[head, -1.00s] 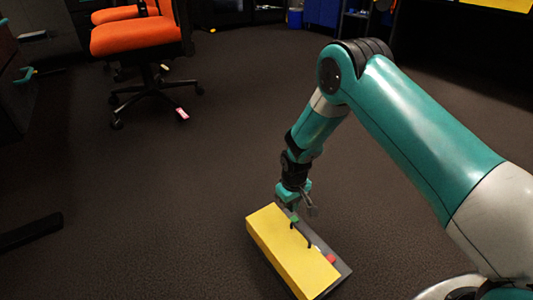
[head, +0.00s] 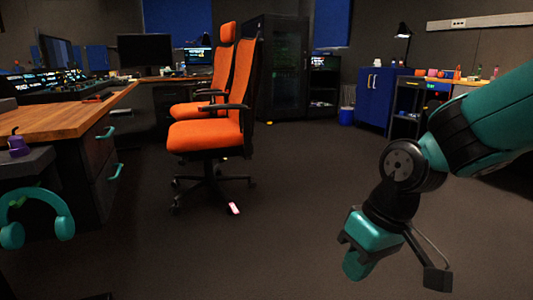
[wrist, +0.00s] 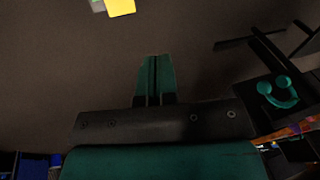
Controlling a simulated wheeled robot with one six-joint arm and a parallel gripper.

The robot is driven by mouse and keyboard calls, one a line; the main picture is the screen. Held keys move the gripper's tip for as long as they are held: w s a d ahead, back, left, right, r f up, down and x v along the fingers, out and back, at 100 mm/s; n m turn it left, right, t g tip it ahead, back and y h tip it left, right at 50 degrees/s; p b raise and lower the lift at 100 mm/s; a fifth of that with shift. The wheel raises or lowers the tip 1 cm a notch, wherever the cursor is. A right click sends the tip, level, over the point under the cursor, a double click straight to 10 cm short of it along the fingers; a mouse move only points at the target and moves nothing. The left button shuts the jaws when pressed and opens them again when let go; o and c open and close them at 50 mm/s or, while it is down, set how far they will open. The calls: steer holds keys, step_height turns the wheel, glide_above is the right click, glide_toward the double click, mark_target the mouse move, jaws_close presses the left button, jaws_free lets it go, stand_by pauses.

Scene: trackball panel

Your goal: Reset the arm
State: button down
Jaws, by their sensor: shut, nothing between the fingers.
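My gripper (head: 357,262) hangs from my teal arm at the lower right of the head view, over open dark floor. In the wrist view its two teal fingers (wrist: 155,72) are pressed together with nothing between them. The yellow-topped panel (wrist: 120,6) shows at the top edge of the wrist view, on the floor and well apart from my fingers. Only part of it is in that picture, and it is out of the head view.
Orange chairs (head: 205,134) stand left of centre, with a small pink item (head: 234,208) on the floor beside them. A wooden desk (head: 60,122) with teal headphones (head: 38,216) is at the left. A blue cabinet (head: 376,98) stands at the back right. The middle floor is clear.

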steer(key=s+r+n+y+p, duration=0.1)
steer(key=s+r+p, duration=0.4)
steer(key=s+r, duration=0.75)
step_height(320, 180, up, 36)
steer(key=p, duration=3.7)
steer(key=shift+s+d+r, duration=0.15)
steer(key=shift+s+d, duration=0.05)
steer(key=shift+d, duration=0.1)
